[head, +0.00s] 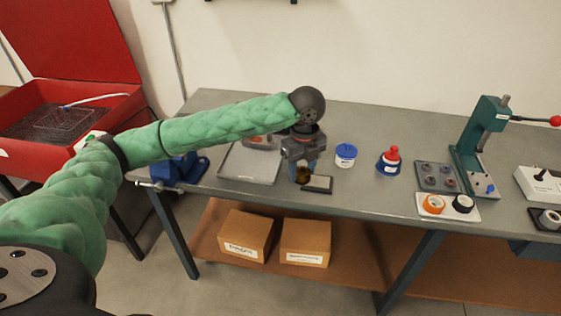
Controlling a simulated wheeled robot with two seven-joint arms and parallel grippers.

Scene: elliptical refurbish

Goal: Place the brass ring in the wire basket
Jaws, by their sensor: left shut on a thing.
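My left arm reaches across the picture to the bench, and my left gripper (303,170) points down near the bench's front edge. It is shut on the brass ring (302,176), a small gold-brown piece between the fingertips. The ring is just beside or above a small dark pad (318,184); I cannot tell whether they touch. The wire basket (55,123) is a mesh basket inside the open red washer tub at the far left, well away from the gripper. My right gripper is not in view.
The red tub (118,118) has its lid raised; a pale hose crosses its rim. On the grey bench (390,128) are a metal tray (240,168), a blue vise (190,168), a blue-lidded jar (346,155), a red-topped bottle (389,162), tape rolls and a green press (480,135).

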